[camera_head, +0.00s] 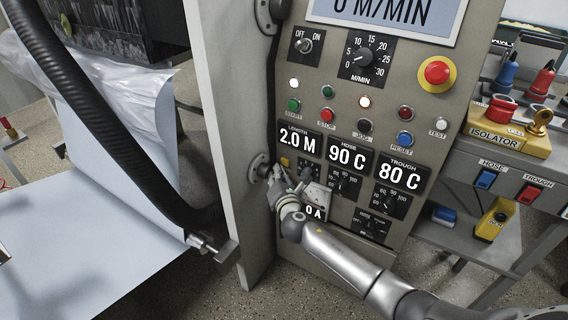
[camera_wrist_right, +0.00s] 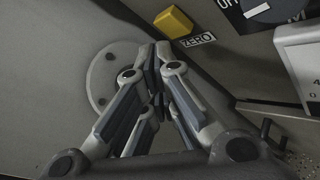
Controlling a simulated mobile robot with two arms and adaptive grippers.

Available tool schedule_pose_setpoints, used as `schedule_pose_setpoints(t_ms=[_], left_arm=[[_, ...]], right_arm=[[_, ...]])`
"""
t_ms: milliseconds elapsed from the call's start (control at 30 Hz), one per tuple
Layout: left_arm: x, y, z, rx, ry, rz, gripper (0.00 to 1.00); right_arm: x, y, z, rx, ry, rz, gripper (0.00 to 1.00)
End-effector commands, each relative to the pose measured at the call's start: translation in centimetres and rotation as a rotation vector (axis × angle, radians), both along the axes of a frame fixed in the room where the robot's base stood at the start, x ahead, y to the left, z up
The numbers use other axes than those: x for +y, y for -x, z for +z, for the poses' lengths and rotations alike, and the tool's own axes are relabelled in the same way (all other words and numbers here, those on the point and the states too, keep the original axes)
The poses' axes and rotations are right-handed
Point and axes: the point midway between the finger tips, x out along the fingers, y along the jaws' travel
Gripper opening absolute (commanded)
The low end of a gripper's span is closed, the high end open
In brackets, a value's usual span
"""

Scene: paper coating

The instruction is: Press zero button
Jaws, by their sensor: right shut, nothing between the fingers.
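The zero button is a small yellow square button (camera_head: 285,162) on the grey control panel, below the length display (camera_head: 299,139) that reads 2.0 M. In the right wrist view the yellow button (camera_wrist_right: 173,21) stands out from the panel, with a ZERO label (camera_wrist_right: 198,40) beside it. My right gripper (camera_head: 272,184) is shut and empty, just below the button in the head view. In the right wrist view its closed fingertips (camera_wrist_right: 156,50) are near the button, with a small gap in the picture. Contact with the panel cannot be told. My left gripper is not in view.
A round metal flange (camera_head: 260,168) is on the frame left of the button. Knobs and the hose display (camera_head: 347,155) lie to the right. A red emergency stop (camera_head: 436,73) is at upper right. A black hose (camera_head: 100,120) hangs at left.

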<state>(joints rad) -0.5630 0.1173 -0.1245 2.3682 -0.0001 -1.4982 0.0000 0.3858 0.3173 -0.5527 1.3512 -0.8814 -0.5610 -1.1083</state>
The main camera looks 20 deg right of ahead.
Motion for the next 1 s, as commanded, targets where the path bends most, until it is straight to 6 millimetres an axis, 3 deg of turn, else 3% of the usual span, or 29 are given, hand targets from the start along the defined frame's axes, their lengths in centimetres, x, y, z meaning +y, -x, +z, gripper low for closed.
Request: schedule_pose_setpoints(t_ms=[1000], left_arm=[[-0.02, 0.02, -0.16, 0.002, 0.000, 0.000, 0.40]], right_arm=[[-0.99, -0.76, 0.04, 0.000, 0.000, 0.000, 0.00]])
